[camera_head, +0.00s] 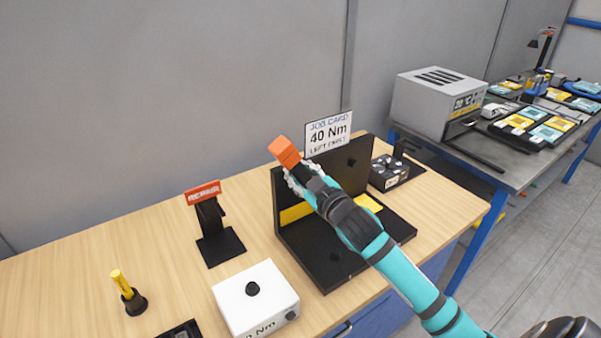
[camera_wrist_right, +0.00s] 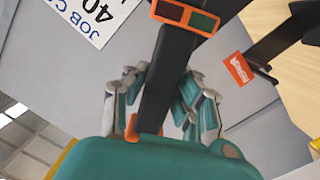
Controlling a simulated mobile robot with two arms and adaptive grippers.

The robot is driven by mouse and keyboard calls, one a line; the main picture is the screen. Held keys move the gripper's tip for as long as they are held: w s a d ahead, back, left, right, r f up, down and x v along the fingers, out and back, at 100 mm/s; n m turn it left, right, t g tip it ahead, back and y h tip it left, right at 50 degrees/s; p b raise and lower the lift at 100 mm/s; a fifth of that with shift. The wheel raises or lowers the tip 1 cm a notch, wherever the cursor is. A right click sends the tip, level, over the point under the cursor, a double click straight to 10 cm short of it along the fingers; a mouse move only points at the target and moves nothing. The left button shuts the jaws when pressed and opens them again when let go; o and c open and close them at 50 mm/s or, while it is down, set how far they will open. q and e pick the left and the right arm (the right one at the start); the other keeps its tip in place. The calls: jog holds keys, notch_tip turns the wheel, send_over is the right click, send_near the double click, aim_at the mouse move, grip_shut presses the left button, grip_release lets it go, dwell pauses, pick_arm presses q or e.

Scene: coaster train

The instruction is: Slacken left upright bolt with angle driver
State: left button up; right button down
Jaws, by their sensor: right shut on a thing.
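My right gripper (camera_head: 309,184) is shut on the angle driver, whose orange end (camera_head: 284,151) sticks out past the fingers. In the right wrist view the driver's dark body (camera_wrist_right: 162,90) runs between the grey-and-teal fingers (camera_wrist_right: 160,100), with a red and green display near the top. The black fixture (camera_head: 305,255) stands on the bench with an upright plate and a flat base. One dark bolt (camera_head: 352,161) shows on the right of the upright plate. The left upright bolt is hidden behind my gripper and arm. My left gripper is not in view.
A job card (camera_head: 328,133) reading 40 Nm, left first, stands behind the fixture. A white box (camera_head: 255,305) with a black knob, a red-signed stand (camera_head: 220,247) and a yellow-handled tool (camera_head: 121,284) are left of it. A dark device (camera_head: 389,173) sits right.

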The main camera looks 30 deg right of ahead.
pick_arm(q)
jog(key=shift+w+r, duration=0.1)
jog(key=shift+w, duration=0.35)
pick_arm(e)
jog(key=shift+w+r, duration=0.3)
jog(key=shift+w, duration=0.7)
pick_arm(q)
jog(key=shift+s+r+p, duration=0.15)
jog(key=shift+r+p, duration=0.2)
jog(key=shift+p, duration=0.05)
pick_arm(e)
jog(key=shift+w+a, duration=0.15)
jog(key=shift+w, duration=0.7)
dwell(1.3)
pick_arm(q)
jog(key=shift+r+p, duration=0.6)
pick_arm(e)
jog(key=shift+r, duration=0.25)
dwell(1.7)
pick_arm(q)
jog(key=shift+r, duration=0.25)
pick_arm(e)
jog(key=shift+s+f, duration=0.15)
jog(key=shift+s, duration=0.1)
dwell(0.6)
